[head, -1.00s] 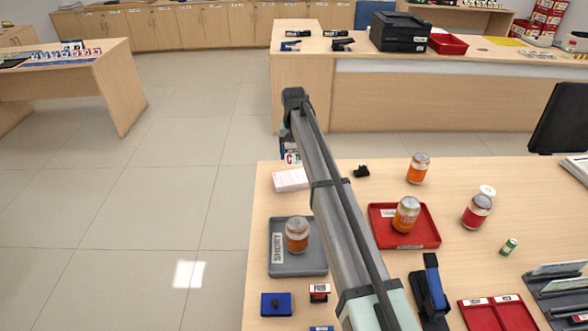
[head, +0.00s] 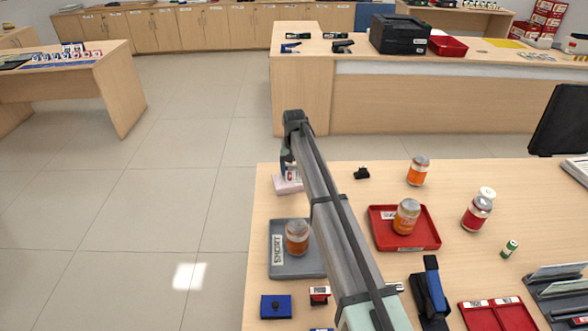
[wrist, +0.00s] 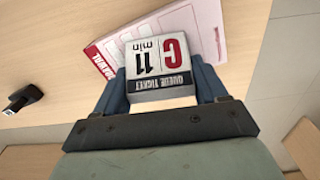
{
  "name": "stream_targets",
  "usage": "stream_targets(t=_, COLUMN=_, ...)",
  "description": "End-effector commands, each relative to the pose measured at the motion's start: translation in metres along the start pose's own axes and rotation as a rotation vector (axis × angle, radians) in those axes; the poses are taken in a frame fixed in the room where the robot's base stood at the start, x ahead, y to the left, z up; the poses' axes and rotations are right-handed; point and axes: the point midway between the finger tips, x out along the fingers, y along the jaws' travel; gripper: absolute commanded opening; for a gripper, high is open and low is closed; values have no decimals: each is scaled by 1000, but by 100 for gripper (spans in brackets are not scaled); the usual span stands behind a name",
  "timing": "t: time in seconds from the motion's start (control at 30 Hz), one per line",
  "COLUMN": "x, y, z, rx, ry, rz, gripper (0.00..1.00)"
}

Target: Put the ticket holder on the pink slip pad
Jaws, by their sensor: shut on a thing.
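My gripper (wrist: 160,78) is shut on the ticket holder (wrist: 158,55), a white block reading "C 11 min" and "QUEUE TICKET"; one finger presses each side. The pink slip pad (wrist: 207,22), with a red strip along one edge, lies partly behind the holder in the wrist view. In the head view the pad (head: 284,187) lies near the far left corner of the counter. My gripper (head: 289,163) is over it there, and my arm hides most of the holder. I cannot tell whether the holder touches the pad.
A grey tray (head: 284,265) labelled SHORT holds an orange jar (head: 297,238) in front of the pad. A small black object (head: 361,173) stands right of the pad. A red tray (head: 428,238) with another jar is further right. The floor lies left of the counter edge.

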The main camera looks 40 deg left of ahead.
Motion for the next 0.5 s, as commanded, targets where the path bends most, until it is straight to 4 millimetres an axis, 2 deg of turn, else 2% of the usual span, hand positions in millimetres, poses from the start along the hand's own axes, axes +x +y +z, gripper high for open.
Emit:
stream_targets(t=0.03, x=0, y=0, z=0, rx=0, ry=0, rz=0, gripper=75)
stream_targets(t=0.27, x=0, y=0, z=0, rx=0, ry=0, rz=0, gripper=97)
stream_targets(t=0.5, x=0, y=0, z=0, rx=0, ry=0, rz=0, gripper=97)
